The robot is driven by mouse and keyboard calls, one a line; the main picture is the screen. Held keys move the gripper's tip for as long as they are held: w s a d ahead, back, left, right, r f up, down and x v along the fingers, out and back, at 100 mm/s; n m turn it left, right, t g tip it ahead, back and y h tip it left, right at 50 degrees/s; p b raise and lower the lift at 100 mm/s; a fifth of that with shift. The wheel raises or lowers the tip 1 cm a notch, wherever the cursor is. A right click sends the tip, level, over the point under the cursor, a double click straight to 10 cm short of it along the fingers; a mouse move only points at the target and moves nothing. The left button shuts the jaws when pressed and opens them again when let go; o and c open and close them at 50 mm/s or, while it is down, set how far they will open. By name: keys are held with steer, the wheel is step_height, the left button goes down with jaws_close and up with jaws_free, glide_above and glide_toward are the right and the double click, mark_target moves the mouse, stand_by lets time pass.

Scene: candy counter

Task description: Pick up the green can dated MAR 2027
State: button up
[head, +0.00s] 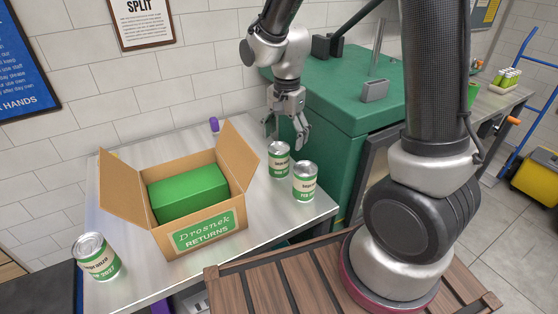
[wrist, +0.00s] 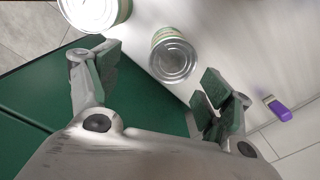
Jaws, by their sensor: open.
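My gripper (head: 287,135) is open and points down above the back can (head: 279,160), a green and white can with a silver top. In the wrist view the fingers (wrist: 160,78) are apart, with this can's round top (wrist: 174,60) a little beyond the gap between them; I see no contact. A second green and white can (head: 305,183) stands just in front and to the right; it also shows in the wrist view (wrist: 95,10). A third (head: 96,258) stands at the counter's left end, its date ending in 2027. The back can's date is too small to read.
An open cardboard box (head: 199,238) marked Drosnek Returns, holding a green box (head: 188,193), stands mid-counter with flaps raised. A green cabinet (head: 335,107) borders the counter (head: 270,215) on the right. A small purple object (head: 214,125) lies near the wall.

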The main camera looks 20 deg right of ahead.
mark_target(279, 161)
steer(key=shift+w+a+f+m, duration=0.15)
steer(key=shift+a+f, duration=0.15)
steer(key=shift+f, duration=0.3)
steer(key=shift+w+a+f+m, duration=0.15)
steer(key=shift+a+f, duration=0.1)
steer(key=shift+f, duration=0.35)
steer(key=f, duration=0.7)
steer(key=shift+w+a+f, duration=0.1)
steer(key=shift+a+f, duration=0.1)
steer(key=shift+f, duration=0.05)
steer(key=c, duration=1.3)
